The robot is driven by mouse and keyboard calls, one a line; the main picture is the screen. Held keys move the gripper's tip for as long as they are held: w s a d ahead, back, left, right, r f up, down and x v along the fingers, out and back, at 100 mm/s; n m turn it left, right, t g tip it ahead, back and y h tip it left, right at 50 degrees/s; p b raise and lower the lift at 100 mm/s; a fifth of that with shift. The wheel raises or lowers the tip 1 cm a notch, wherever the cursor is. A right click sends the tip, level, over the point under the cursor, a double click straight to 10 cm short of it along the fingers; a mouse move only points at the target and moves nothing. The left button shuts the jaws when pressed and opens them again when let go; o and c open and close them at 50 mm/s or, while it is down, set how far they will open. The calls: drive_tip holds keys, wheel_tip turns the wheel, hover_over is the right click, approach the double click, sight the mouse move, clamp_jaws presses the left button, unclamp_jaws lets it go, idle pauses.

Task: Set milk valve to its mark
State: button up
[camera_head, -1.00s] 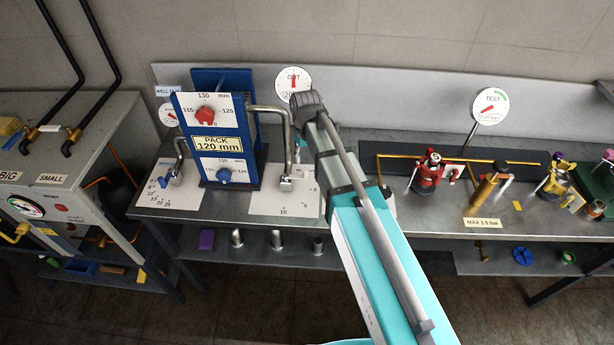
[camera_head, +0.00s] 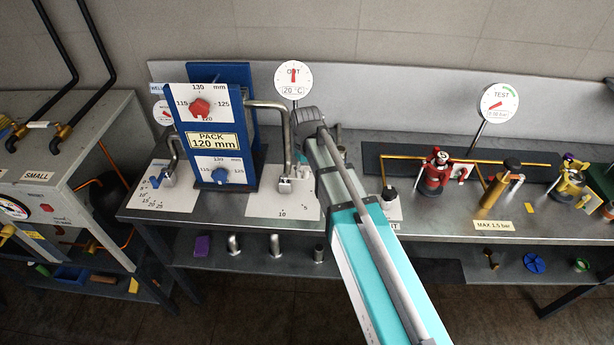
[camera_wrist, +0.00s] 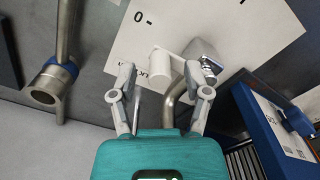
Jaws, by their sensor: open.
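The milk valve (camera_head: 286,184) is a metal fitting at the foot of a bent steel pipe, on a white scale plate (camera_head: 262,208) with marks such as 5 and 10. In the wrist view the valve body (camera_wrist: 203,58) has a pale lever ending in a white cylindrical knob (camera_wrist: 160,62). A "0" mark and partly covered lettering show on the plate. My gripper (camera_wrist: 165,85) is open, and the knob lies just ahead of the gap between its fingers; I see no grip on it. In the head view my arm hides the fingers.
A blue frame (camera_head: 245,110) with dials and a "PACK 120 mm" sign stands left of the valve. An "OUT" gauge (camera_head: 293,78) reading 20 °C stands behind. A steel pipe with a blue band (camera_wrist: 53,80) is left in the wrist view. Red and brass fittings stand at right.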

drive_tip(key=shift+f, duration=0.5)
clamp_jaws()
